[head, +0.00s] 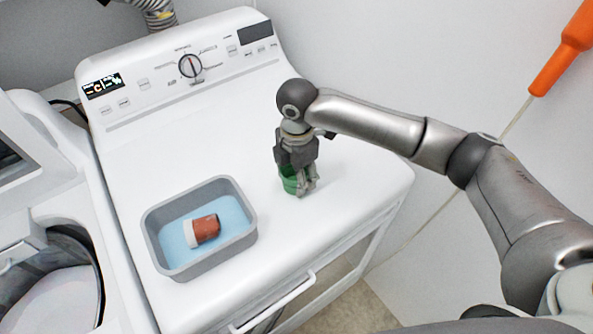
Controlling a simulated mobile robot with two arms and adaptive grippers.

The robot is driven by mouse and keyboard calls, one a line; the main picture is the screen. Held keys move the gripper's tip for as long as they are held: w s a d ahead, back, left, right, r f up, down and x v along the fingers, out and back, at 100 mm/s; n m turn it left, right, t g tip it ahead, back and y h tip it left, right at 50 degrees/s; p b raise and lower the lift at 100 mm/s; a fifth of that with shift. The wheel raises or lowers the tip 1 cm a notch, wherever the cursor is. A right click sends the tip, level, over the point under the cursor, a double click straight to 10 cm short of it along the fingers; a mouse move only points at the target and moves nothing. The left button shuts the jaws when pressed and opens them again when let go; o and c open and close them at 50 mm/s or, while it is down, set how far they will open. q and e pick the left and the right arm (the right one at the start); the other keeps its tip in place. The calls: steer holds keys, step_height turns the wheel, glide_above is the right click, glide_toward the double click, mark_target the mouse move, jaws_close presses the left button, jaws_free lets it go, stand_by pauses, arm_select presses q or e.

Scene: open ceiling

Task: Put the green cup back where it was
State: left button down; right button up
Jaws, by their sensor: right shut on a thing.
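The green cup (289,182) is on or just above the white top of the machine, to the right of the grey bin. My right gripper (306,186) comes down over it from above and is shut on it. The fingers hide part of the cup's right side. I cannot tell whether the cup's base touches the surface. My left gripper does not show.
A grey bin (165,263) with a blue inside holds a red-brown and white object (206,229) lying on its side. The white machine (150,150) has a knob panel at the back. Another machine with an open round hatch stands at left. The top behind the bin is clear.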

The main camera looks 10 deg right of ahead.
steer(key=shift+f, duration=0.1)
steer(key=o, duration=1.2)
steer(key=shift+f, duration=0.1)
step_height(320, 180, up, 12)
steer(key=b, duration=0.2)
steer(key=shift+r+b, duration=0.2)
steer(key=shift+b, duration=0.15)
steer(key=shift+s, duration=0.1)
